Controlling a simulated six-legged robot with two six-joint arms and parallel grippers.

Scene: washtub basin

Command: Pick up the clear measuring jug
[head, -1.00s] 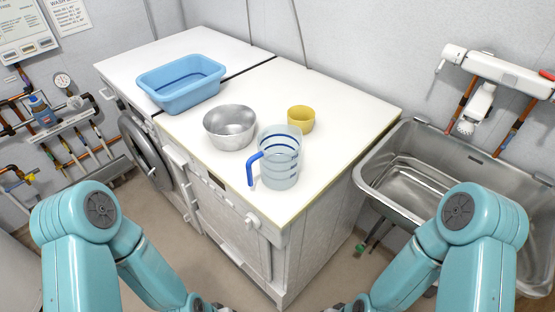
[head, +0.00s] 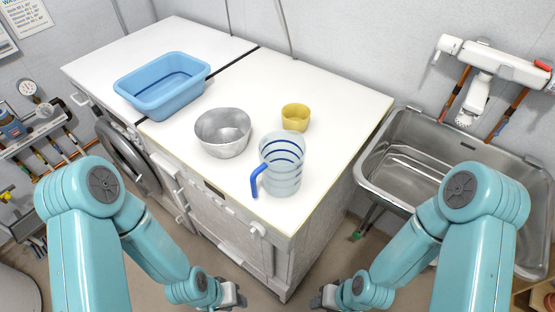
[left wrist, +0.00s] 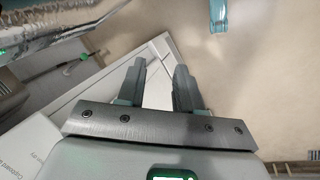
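The clear measuring jug (head: 284,170) stands upright near the front right corner of the white worktop, with blue bands and a blue handle (head: 258,181) on its left side. My left gripper (head: 238,296) is low in front of the worktop, below the jug and well apart from it. In the left wrist view its two fingers (left wrist: 160,78) are spread with nothing between them; the jug cannot be made out there. My right gripper (head: 322,299) is low in front too, right of the left one; its fingers are too small to judge.
A metal bowl (head: 223,132) stands close behind the jug to the left, and a yellow cup (head: 295,117) behind it. A blue basin (head: 162,86) sits farther left. A steel sink (head: 400,175) is on the right. The worktop's right part is clear.

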